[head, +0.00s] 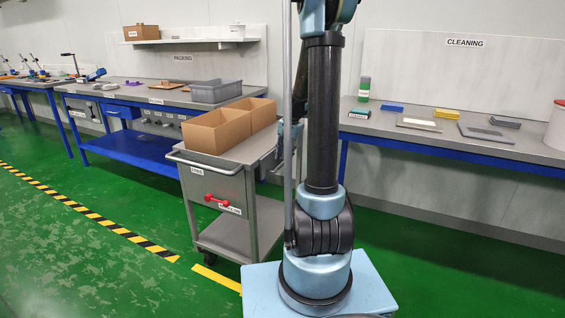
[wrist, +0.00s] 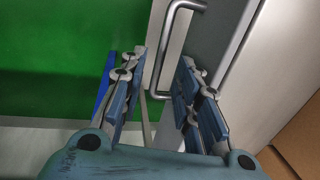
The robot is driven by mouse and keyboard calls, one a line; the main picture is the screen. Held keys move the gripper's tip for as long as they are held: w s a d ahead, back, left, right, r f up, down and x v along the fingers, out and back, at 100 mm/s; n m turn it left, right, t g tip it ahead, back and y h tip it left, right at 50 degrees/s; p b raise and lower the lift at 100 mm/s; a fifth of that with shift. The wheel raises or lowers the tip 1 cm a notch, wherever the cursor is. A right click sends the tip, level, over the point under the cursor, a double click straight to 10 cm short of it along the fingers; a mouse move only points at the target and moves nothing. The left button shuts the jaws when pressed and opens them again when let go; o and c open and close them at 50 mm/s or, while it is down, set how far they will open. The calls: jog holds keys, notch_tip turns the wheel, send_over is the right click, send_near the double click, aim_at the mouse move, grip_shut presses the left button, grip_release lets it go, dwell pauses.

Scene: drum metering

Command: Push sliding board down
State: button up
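No board that I can tell to be the sliding board shows in either view. In the wrist view my gripper (wrist: 162,58) is open, with its two blue fingers well apart. A bent metal handle (wrist: 170,42) of the grey cart runs between and past the fingertips; I cannot tell if it touches them. Nothing is held between the fingers. In the head view my arm hides most of the gripper, which is near the right end of the cart (head: 232,236).
Two open cardboard boxes (head: 215,133) stand on the cart, which has a red handle (head: 222,201) on its front. A packing bench (head: 140,92) is behind left. A cleaning bench (head: 400,138) with trays and sponges is right. The green floor at left is clear.

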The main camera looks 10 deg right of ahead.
notch_tip(320, 180, up, 8)
jog(key=d, duration=0.1)
jog(key=shift+s, duration=0.4)
jog(key=shift+d, duration=0.1)
jog(key=s+a+r+n, duration=0.2)
jog(key=s, duration=0.9)
jog(key=s+f+n+h, duration=0.1)
jog(key=s+f, duration=0.4)
jog(key=s, duration=0.6)
jog(key=s+f+n, duration=0.4)
jog(key=s+f, duration=0.1)
jog(key=s, duration=0.7)
jog(key=shift+a+f+n+t+h, duration=0.25)
jog(key=shift+a+n+t+h, duration=0.05)
jog(key=shift+t+h, duration=0.1)
